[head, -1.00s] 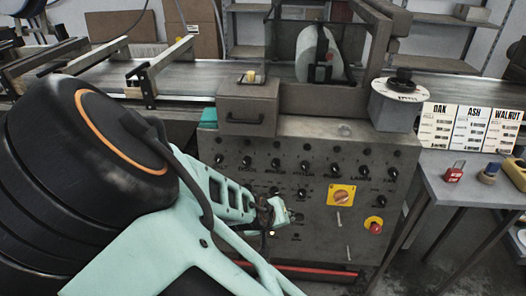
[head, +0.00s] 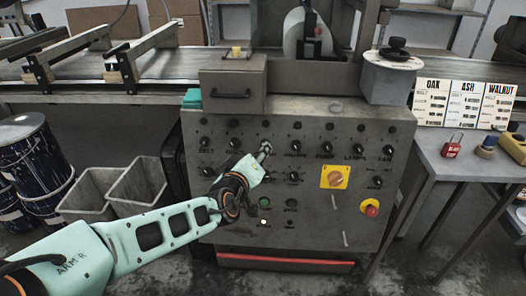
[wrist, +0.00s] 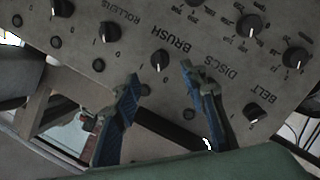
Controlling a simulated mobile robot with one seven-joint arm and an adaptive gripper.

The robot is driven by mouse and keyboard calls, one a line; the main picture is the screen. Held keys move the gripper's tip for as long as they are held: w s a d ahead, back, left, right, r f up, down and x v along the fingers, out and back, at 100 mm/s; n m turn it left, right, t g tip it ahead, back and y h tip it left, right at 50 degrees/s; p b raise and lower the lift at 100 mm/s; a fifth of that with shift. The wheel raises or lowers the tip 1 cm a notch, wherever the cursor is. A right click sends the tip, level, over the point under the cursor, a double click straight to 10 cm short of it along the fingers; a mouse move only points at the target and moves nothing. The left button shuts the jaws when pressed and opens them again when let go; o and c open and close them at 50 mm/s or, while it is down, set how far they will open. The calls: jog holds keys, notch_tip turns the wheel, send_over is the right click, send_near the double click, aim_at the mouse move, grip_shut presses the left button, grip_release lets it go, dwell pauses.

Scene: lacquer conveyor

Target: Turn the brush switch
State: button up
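The control panel (head: 215,205) carries a top row of black knobs with labels. The brush switch (wrist: 160,60) is a round black knob with a white pointer mark, beside the printed word BRUSH in the wrist view, where the panel appears upside down. My gripper (wrist: 160,73) has its two blue fingers apart, one on each side of the brush switch in that picture. In the head view my gripper (head: 265,149) is at the top knob row and covers the brush switch.
A yellow-backed rotary switch (head: 335,177) and a red stop button (head: 370,208) are lower right. A drawer box (head: 232,88) overhangs above. Grey bins (head: 85,197) stand left.

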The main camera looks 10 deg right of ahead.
jog(key=b+x, duration=0.2)
jog(key=x, duration=0.4)
jog(key=shift+w+d, duration=0.15)
jog(key=shift+w, duration=0.1)
jog(key=shift+f, duration=0.1)
jog(key=shift+c, duration=0.3)
grip_shut()
